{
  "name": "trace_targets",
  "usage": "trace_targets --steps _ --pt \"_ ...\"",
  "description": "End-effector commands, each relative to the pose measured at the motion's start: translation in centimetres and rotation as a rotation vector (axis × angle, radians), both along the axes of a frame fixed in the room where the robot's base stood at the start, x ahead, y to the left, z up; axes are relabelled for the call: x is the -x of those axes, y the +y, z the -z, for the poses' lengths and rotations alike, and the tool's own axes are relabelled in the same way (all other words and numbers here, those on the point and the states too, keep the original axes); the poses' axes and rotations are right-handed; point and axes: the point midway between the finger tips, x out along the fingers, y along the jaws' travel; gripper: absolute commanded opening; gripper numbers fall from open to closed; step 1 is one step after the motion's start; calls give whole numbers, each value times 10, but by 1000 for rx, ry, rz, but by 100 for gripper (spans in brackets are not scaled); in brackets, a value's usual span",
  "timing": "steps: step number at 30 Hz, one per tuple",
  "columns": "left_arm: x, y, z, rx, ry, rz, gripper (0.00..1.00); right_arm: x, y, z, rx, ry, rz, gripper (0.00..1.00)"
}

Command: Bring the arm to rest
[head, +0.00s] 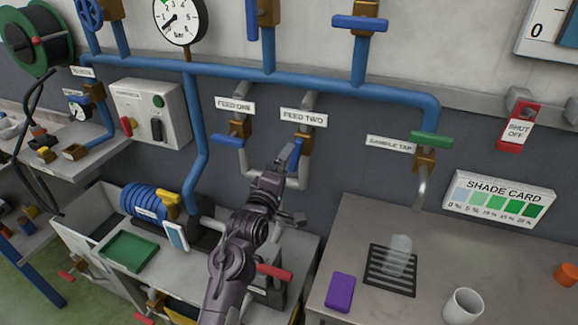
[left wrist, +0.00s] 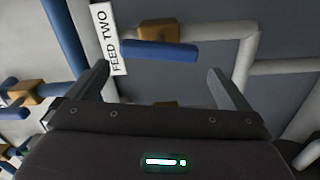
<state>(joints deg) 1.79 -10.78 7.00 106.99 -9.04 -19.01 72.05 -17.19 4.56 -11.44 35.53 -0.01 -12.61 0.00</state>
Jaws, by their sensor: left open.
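My left arm reaches up from the bottom middle of the head view. Its gripper (head: 286,160) is in front of the wall pipes, just below the FEED TWO label (head: 303,117). In the left wrist view the jaws (left wrist: 158,85) are apart with nothing between the fingertips. The blue FEED TWO handle (left wrist: 158,52) lies beyond the fingertips, on a brass valve (left wrist: 168,30). In the head view this blue handle (head: 300,172) is partly hidden by the gripper. Whether a finger touches it I cannot tell. My right gripper is not in view.
The blue FEED ONE handle (head: 229,140) is left of the gripper. A sample tap with a green handle (head: 431,139) is to the right, above a clear cup (head: 399,250) on a black grate. A purple block (head: 340,291) and white cup (head: 463,305) stand on the right bench (head: 360,215).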

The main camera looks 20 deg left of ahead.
Motion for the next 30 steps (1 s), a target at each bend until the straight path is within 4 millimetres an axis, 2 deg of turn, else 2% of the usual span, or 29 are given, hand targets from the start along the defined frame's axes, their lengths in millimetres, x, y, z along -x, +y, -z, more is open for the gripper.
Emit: trace_targets --steps 4,17,20,23,26,27,30 --pt "8 0 0 1 1 0 100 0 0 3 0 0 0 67" --pt "8 0 0 -2 2 1 100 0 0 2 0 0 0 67" --pt "15 0 9 -59 44 7 100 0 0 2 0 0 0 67" --pt "37 0 34 -225 166 36 100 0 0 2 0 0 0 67" --pt "78 -3 70 -485 356 122 100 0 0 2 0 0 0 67" --pt "98 -4 84 -593 434 171 100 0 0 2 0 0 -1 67" --pt "142 -8 108 -805 585 302 100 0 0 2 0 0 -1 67"
